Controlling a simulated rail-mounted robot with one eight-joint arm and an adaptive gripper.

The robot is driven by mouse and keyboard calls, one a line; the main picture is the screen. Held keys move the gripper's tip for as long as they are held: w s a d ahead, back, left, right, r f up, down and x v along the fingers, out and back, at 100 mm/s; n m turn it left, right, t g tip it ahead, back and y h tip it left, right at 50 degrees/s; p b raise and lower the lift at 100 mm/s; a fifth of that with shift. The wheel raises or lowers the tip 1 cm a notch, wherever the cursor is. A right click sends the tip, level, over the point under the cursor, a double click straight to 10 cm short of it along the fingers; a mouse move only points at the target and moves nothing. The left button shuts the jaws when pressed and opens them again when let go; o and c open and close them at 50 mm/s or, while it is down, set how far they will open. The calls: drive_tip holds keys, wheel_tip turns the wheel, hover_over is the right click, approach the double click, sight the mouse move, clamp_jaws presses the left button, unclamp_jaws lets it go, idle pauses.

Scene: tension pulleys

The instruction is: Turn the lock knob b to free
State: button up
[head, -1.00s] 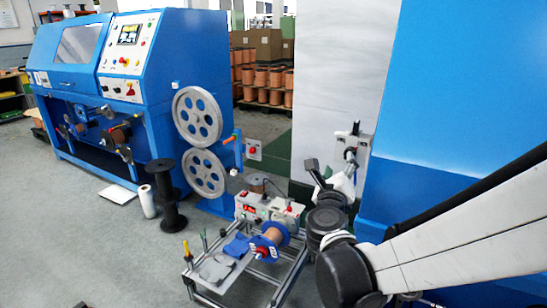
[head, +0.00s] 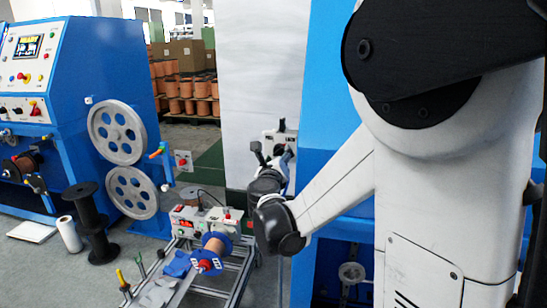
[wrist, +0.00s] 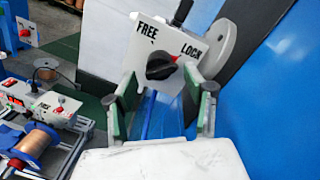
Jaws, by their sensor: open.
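A black lock knob (wrist: 160,65) sits on a white plate (wrist: 194,81) marked FREE at left and LOCK at right, in the wrist view. Its red pointer tip points toward LOCK. My gripper (wrist: 166,92) is open, with its two fingers left and right of the knob's line in the wrist view. The fingers look apart from the knob, and nothing is between them. In the head view my gripper (head: 272,155) is small beside the white plate (head: 272,136), and the knob's setting cannot be read there. No letter b shows.
A grey wheel (wrist: 220,45) stands behind the plate. A blue machine wall (wrist: 265,115) is close at right. At lower left is a bench frame (head: 240,262) with a copper spool (head: 215,246) and a control box (head: 190,222).

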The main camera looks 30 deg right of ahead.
drive_tip(key=shift+x, duration=1.1)
drive_tip(key=shift+c, duration=0.5)
drive_tip(key=c, duration=0.9)
drive_tip(key=shift+c, duration=0.2)
drive_tip(key=n, duration=0.4)
drive_tip(key=shift+s+r+n+p, duration=0.1)
drive_tip(key=shift+n+p, duration=0.2)
drive_tip(key=shift+p, duration=0.05)
drive_tip(key=n, duration=0.4)
drive_tip(key=shift+g+p, duration=0.3)
drive_tip(key=n, duration=0.4)
drive_tip(key=shift+a+n, duration=0.15)
drive_tip(key=shift+n, duration=0.15)
drive_tip(key=shift+c, duration=0.4)
drive_tip(key=shift+o, duration=0.2)
drive_tip(key=shift+s+r+n+g+p, duration=0.15)
drive_tip(key=shift+n+g+p, duration=0.25)
drive_tip(key=shift+n, duration=1.5)
